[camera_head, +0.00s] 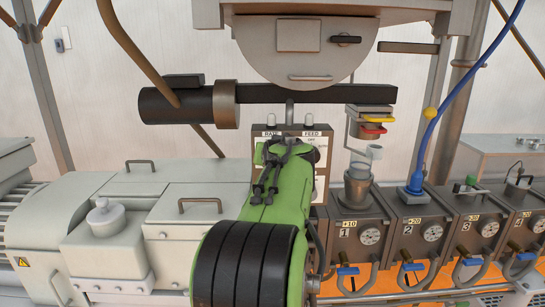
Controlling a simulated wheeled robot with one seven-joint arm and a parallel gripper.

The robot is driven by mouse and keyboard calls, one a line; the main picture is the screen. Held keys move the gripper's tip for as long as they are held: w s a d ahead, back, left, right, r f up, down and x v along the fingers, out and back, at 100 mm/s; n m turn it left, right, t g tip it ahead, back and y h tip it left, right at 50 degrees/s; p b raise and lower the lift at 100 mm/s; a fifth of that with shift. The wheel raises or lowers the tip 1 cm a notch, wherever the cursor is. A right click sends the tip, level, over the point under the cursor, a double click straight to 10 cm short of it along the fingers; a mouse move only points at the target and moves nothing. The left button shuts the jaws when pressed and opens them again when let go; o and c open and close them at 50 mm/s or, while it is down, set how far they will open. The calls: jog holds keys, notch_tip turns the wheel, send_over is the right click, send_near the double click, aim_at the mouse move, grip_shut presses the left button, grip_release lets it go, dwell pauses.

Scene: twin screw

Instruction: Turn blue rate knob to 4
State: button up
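The control panel (322,150) stands upright in the middle of the head view, with the labels RATE (271,133) and FEED (312,134) near its top. My green arm reaches up from the bottom and covers most of the panel below the labels. The blue rate knob and its scale are hidden behind the arm. The far end of my arm (284,160), with dark parts on it, is in front of the panel. The gripper fingers cannot be made out, nor whether they touch the knob.
Numbered units with gauges (370,237) and blue-handled valves (347,271) line the right side. A metal cup (357,187) stands on unit 1. A blue hose (447,105) rises at right. Grey machine housings (150,190) fill the left. A dark horizontal bar (340,94) crosses above the panel.

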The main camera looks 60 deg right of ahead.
jog(key=shift+f, duration=0.15)
jog(key=o, duration=1.1)
jog(key=shift+c, duration=0.2)
jog(key=b+v, duration=0.2)
jog(key=v, duration=1.4)
jog(key=shift+d, duration=0.15)
